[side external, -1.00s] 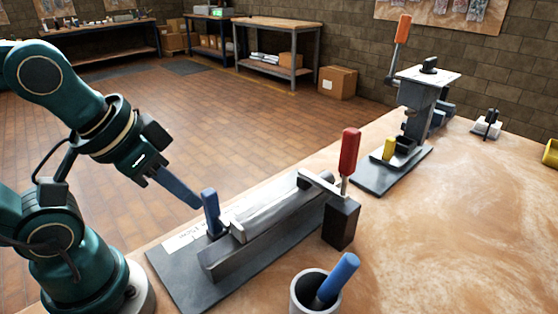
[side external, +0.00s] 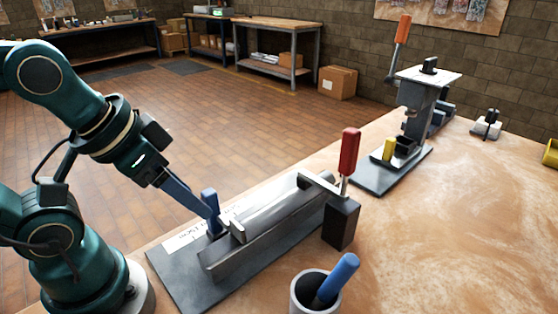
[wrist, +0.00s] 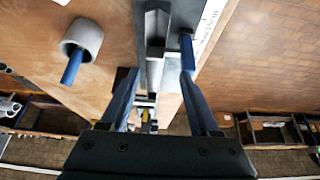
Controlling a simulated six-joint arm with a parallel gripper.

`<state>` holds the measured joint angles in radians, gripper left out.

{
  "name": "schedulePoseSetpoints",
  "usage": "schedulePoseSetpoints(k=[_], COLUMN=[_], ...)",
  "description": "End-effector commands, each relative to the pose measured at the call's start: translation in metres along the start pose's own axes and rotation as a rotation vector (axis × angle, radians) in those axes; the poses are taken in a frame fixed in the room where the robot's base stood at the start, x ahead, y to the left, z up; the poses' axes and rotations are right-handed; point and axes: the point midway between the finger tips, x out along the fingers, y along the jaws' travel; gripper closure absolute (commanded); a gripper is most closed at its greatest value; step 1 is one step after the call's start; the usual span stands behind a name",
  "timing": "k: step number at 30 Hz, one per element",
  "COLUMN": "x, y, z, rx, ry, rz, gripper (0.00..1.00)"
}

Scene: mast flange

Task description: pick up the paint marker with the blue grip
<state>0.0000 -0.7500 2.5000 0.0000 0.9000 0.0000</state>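The blue-gripped marker (side external: 336,278) leans tilted in a grey cup (side external: 301,292) at the front of the bench; its lower end is hidden inside. In the wrist view the marker (wrist: 72,67) and cup (wrist: 90,34) are at upper left, well apart from my fingers. My gripper (side external: 213,220) is open, its fingers spread with a wide gap in the wrist view (wrist: 158,72). Its tips are at the left end of the clamp fixture, by a short upright blue handle (side external: 209,195). The right finger overlaps this handle (wrist: 187,50) in the wrist view; I cannot tell whether they touch.
The clamp fixture's dark plate (side external: 180,278) carries a long grey bar (side external: 262,238) and a red-handled lever (side external: 349,152). A second fixture with an orange handle (side external: 402,29) stands behind. The bench's right side is mostly clear.

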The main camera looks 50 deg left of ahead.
Motion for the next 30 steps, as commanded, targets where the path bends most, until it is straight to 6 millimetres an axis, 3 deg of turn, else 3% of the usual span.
schedulePoseSetpoints(k=[8, 14, 19, 25, 30], x=[-0.002, -0.03, -0.041, -0.035, -0.016], y=[0.001, 0.01, 0.031, 0.064, 0.097], z=[0.004, -0.033, -0.071, -0.107, -0.125], rx=[0.039, 0.166, 0.33, 0.513, 0.658], ry=[-0.023, -0.034, -0.107, -0.198, -0.277], rz=[0.003, 0.04, 0.108, 0.194, 0.264], gripper=[0.37, 0.37, 0.37, 0.37, 0.37])
